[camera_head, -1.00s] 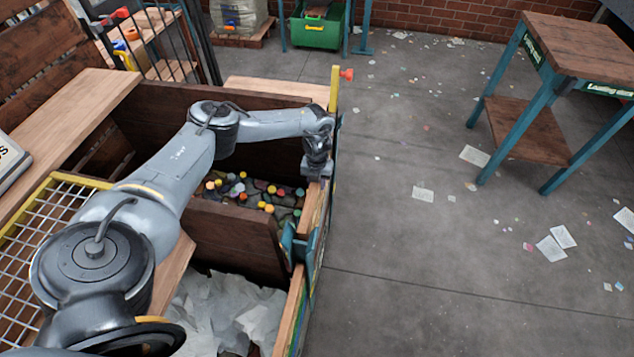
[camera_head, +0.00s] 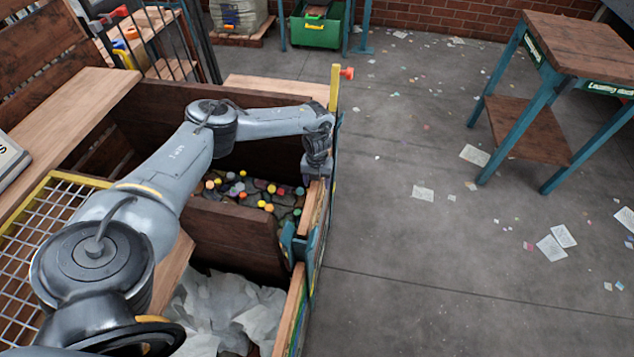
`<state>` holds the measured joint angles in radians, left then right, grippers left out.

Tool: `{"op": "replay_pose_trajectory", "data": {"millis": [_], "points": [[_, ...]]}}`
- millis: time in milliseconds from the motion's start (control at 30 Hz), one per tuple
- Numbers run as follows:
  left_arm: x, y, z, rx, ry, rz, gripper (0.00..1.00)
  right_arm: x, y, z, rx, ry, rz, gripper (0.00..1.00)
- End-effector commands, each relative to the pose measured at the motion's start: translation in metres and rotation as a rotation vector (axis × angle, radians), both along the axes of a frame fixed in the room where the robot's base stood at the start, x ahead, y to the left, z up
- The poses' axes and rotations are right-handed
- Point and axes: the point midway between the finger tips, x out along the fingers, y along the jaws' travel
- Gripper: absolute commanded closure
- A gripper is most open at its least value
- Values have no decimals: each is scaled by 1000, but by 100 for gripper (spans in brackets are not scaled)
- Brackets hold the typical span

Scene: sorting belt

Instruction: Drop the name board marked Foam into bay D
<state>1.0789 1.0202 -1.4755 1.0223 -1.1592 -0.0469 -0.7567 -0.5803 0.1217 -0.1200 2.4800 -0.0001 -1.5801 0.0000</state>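No board with the word Foam is readable in this view. A pale board or block (camera_head: 10,160) with dark lettering, ending in what looks like an S, is cut off by the left edge. My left arm reaches across the wooden bays, and my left gripper (camera_head: 317,170) points down at the right-hand wall of the bay with coloured caps (camera_head: 252,190). Its fingers are small and dark, so I cannot tell whether they are open or hold anything. No letter D is readable on any bay. My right gripper is not in view.
A yellow-framed wire grid (camera_head: 35,225) lies at left. A wooden table with teal legs (camera_head: 570,45) stands right. The grey floor between has scattered paper scraps.

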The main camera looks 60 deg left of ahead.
Motion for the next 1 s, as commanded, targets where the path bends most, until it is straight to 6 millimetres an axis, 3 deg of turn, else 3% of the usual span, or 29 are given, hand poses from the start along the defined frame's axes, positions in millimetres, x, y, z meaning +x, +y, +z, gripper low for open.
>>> {"op": "replay_pose_trajectory", "data": {"millis": [300, 500, 700, 1000], "points": [[1, 0, 56, 0, -4, 0, 36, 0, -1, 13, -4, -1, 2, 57], [1, 0, 83, 1, -3, 1, 36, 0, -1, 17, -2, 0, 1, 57], [0, 0, 95, 1, -2, 0, 36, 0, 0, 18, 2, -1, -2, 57], [0, 0, 97, 1, -2, 0, 36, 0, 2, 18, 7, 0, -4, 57]]}}
